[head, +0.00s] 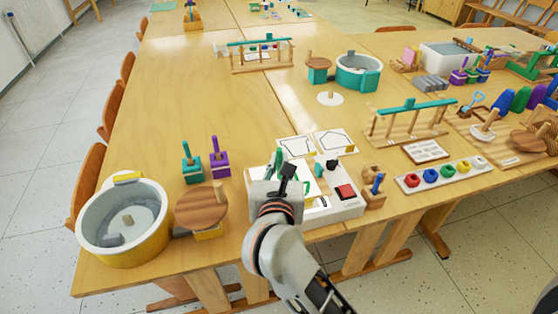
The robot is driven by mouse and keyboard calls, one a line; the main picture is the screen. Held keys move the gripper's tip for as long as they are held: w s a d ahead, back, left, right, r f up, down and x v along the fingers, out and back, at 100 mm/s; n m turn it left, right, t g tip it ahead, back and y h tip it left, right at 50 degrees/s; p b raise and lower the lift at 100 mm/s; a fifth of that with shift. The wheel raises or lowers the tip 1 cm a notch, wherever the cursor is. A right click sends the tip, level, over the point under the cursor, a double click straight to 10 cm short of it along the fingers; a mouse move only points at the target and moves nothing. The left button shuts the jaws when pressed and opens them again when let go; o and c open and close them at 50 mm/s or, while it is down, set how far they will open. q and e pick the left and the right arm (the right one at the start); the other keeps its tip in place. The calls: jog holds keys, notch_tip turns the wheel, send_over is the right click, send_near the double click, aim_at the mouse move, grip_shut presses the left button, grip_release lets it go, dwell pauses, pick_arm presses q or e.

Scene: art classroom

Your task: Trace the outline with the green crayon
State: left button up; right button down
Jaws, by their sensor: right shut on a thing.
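My right gripper (287,178) reaches over the front middle of the table. It is shut on a slim green thing, which looks like the green crayon (278,158), just above and left of the fingers. Two white sheets with dark outlines, a left sheet (294,146) and a right sheet (333,142), lie just behind the gripper. More white paper lies under the gripper, partly hidden by my arm. I cannot tell whether the crayon tip touches paper. My left gripper is not in view.
A white tray (342,211) with a red block (345,191) and a black piece (332,165) is right of the gripper. Purple (220,164) and green (192,170) stands and a yellow-white tub (127,250) are left. A tray of coloured knobs (445,174) is right.

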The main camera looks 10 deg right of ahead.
jog(key=shift+s, duration=0.45)
dwell(0.3)
jog(key=shift+s, duration=1.05)
dwell(0.9)
